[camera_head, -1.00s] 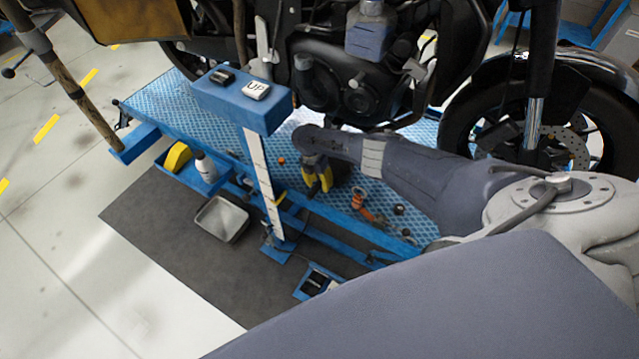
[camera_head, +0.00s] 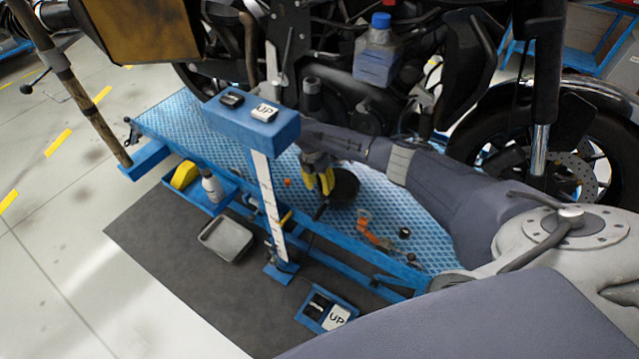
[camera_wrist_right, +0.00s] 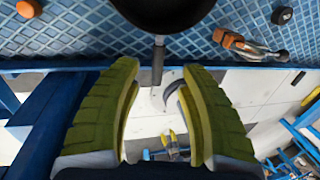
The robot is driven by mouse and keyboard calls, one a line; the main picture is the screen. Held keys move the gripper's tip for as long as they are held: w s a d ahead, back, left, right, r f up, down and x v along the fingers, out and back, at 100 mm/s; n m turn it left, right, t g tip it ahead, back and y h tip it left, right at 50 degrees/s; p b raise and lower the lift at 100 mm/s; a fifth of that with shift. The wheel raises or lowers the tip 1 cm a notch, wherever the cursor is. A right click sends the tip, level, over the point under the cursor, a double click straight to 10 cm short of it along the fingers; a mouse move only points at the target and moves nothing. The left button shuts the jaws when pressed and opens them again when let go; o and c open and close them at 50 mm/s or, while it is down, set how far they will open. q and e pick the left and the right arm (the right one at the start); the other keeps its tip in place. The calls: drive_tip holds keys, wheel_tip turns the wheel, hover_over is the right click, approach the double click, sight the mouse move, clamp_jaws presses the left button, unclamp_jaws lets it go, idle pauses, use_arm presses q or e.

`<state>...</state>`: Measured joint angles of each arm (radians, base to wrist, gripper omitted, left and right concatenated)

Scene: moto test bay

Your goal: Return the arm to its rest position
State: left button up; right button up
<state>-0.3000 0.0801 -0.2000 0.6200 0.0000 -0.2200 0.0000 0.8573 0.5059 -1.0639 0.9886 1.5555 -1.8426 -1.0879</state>
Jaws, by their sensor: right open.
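My right gripper (camera_head: 318,187) points down over the blue lift platform (camera_head: 400,200), just right of the blue control post. Its yellow fingers are open. In the right wrist view the fingers (camera_wrist_right: 158,75) are spread, with nothing gripped. A black pan-like dish (camera_head: 345,188) lies on the platform beside the gripper; in the right wrist view its handle (camera_wrist_right: 158,60) shows between the fingers, apart from both. My right arm reaches in from the right. My left gripper is not in view.
The motorcycle (camera_head: 350,110) is behind, with a blue-capped bottle (camera_head: 378,50). An orange-handled tool (camera_head: 375,237) lies on the platform. A grey tray (camera_head: 226,238) sits on the dark mat.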

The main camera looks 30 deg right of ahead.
drive_tip(key=s+a+f+m+t+y, duration=0.1)
drive_tip(key=s+a+f+m+t, duration=0.15)
drive_tip(key=s+a, duration=0.65)
drive_tip(key=s+a+f+m+t+y, duration=0.15)
drive_tip(key=s+a+f, duration=0.25)
drive_tip(key=s+a, duration=0.5)
drive_tip(key=s+d+r+m+t+h, duration=0.55)
drive_tip(key=s+d+r+m, duration=0.65)
drive_tip(key=s+d+r, duration=0.3)
drive_tip(key=s+a+f+m+g+y, duration=0.1)
drive_tip(key=s+a+f+g, duration=0.15)
drive_tip(key=f, duration=1.25)
drive_tip(key=s+a+f+g+y, duration=0.15)
drive_tip(key=a+f, duration=0.25)
drive_tip(key=f, duration=1.2)
drive_tip(key=s+f+m+g+y, duration=0.1)
drive_tip(key=s+f+m+g, duration=0.1)
drive_tip(key=s+f, duration=1.7)
drive_tip(key=s, duration=0.3)
drive_tip(key=shift+d+f+m, duration=0.15)
drive_tip(key=shift+f+m, duration=0.15)
drive_tip(key=shift+m, duration=0.1)
